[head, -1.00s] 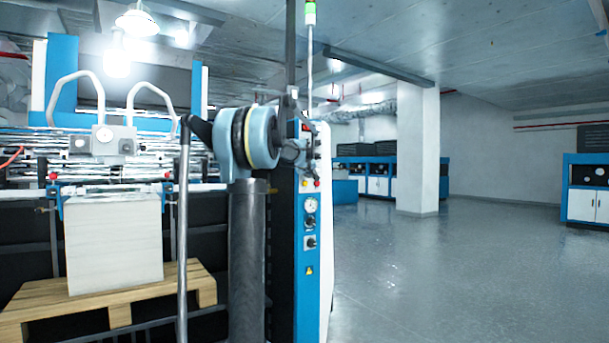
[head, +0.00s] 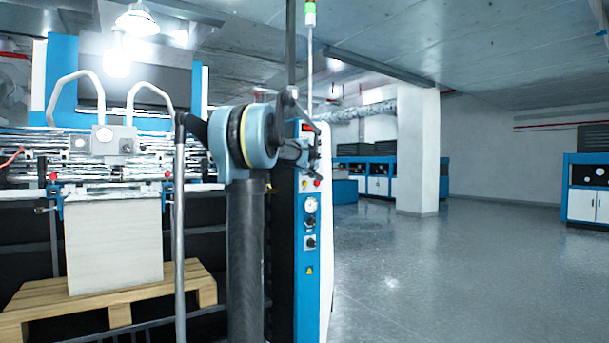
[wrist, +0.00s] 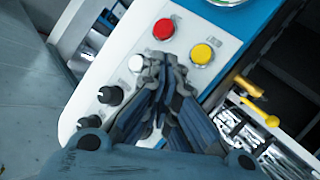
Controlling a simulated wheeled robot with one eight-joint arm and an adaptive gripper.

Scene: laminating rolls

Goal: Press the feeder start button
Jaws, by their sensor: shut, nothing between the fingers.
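The control panel shows in the wrist view as a pale plate (wrist: 185,42) with a red button (wrist: 164,29), a yellow button (wrist: 201,54), a white button (wrist: 136,63) and two black knobs (wrist: 110,95). Its labels are too small to read, so I cannot tell which is the feeder start button. My gripper (wrist: 165,62) is shut and empty. Its tips appear over the panel just right of the white button, below the red one; I cannot tell if they touch. In the head view my gripper (head: 311,150) is in front of the machine's blue column (head: 310,270), partly hiding its upper controls.
A yellow handle (wrist: 255,97) and metal parts lie right of the panel in the wrist view. In the head view, a paper stack (head: 115,245) stands on a wooden pallet (head: 190,285) at left. The floor (head: 440,270) at right is clear.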

